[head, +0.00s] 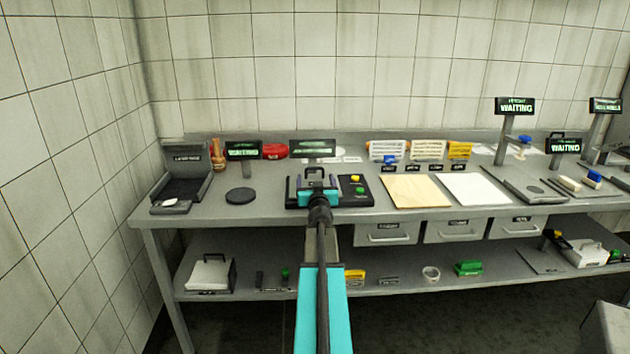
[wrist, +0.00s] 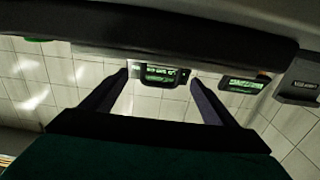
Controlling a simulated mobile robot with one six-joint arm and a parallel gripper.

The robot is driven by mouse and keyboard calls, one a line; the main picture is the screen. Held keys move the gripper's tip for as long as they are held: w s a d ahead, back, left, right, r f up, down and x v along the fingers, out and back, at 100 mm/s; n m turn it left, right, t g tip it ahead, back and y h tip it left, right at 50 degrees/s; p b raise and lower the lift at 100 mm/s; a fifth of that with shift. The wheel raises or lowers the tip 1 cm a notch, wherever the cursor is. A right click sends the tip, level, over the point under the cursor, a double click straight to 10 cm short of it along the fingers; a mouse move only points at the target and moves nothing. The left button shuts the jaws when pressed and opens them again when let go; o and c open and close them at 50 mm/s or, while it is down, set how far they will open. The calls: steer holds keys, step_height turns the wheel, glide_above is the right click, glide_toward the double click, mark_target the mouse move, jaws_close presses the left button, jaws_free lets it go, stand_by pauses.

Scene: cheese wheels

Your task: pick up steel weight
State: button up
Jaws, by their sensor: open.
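I cannot pick out the steel weight with certainty in either view. My gripper (head: 317,181) is over the dark device (head: 352,191) near the middle of the bench, and it hides part of that device. In the wrist view my gripper (wrist: 154,76) has its two dark fingers spread apart. A dark-framed piece with green lit text (wrist: 160,74) shows between the fingertips, seemingly beyond them. I see nothing clamped in the fingers. A flat dark disc (head: 240,196) lies on the bench to the left of my gripper.
A black open case (head: 187,188) stands at the bench's left end. A wooden board (head: 415,191) and a white board (head: 474,189) lie to the right. Signs, bottles and labelled packs line the back. Drawers (head: 387,233) hang below; the lower shelf (head: 330,294) holds several small items.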

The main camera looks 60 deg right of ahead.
mark_target(315, 178)
steer(key=shift+b+x, duration=0.3)
steer(key=shift+x, duration=2.3)
steer(key=c, duration=1.7)
steer(key=shift+r, duration=0.15)
